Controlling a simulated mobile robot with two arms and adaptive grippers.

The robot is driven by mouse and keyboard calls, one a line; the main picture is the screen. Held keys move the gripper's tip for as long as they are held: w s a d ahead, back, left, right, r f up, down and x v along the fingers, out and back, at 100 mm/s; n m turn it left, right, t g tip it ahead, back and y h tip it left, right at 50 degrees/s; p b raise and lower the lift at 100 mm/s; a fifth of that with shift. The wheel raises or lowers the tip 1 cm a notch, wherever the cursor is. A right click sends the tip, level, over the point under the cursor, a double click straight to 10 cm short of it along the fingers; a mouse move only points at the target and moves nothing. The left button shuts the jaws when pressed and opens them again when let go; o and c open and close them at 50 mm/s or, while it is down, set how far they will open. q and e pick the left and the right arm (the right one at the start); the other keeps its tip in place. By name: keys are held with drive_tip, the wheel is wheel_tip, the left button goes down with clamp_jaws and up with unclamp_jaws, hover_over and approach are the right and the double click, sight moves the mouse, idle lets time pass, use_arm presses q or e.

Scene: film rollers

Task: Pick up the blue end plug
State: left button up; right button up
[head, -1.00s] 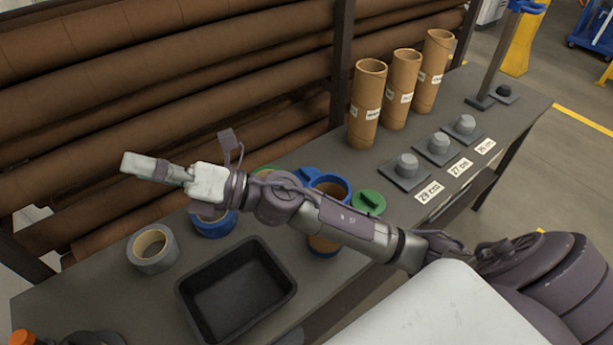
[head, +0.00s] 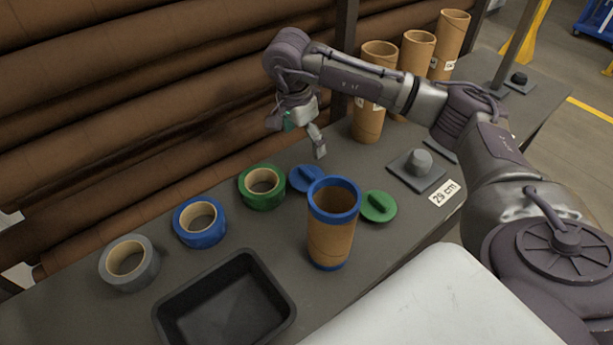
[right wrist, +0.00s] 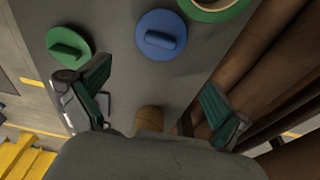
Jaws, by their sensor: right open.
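The blue end plug (head: 307,178), a flat disc with a raised grip bar, lies on the grey table behind the blue-rimmed cardboard tube (head: 331,235). It also shows in the right wrist view (right wrist: 161,35), top centre. My right gripper (head: 305,140) hangs above the table just behind the blue plug, pointing down and empty. In the right wrist view its green-padded fingers (right wrist: 155,95) are wide apart, with the blue plug beyond them and nothing between. My left gripper is not in view.
A green end plug (head: 379,207) lies right of the tube. Green tape (head: 262,187), blue tape (head: 200,222) and grey tape (head: 129,262) stand to the left. A black tray (head: 166,312) sits in front. Cardboard tubes (head: 368,125) stand at the back right.

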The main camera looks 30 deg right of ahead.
hover_over(307, 172)
drive_tip(key=f, duration=0.4)
drive_tip(key=shift+w+f, duration=0.2)
drive_tip(key=shift+f, duration=0.15)
drive_tip(key=shift+d+f+p, duration=0.1)
drive_tip(key=shift+f+p, duration=0.2)
drive_tip(key=shift+f, duration=0.65)
wheel_tip(307, 172, down, 4)
drive_tip(key=shift+s+r+p, duration=0.1)
drive_tip(key=shift+r+p, duration=0.1)
drive_tip(key=shift+p, duration=0.45)
drive_tip(key=shift+f, duration=0.4)
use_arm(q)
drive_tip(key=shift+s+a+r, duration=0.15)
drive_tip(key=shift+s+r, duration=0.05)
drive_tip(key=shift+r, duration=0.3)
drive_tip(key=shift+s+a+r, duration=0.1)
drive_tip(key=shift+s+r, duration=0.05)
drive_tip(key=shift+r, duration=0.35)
use_arm(e)
drive_tip(key=shift+c, duration=0.2)
drive_tip(key=shift+s, duration=0.1)
drive_tip(key=c, duration=1.4)
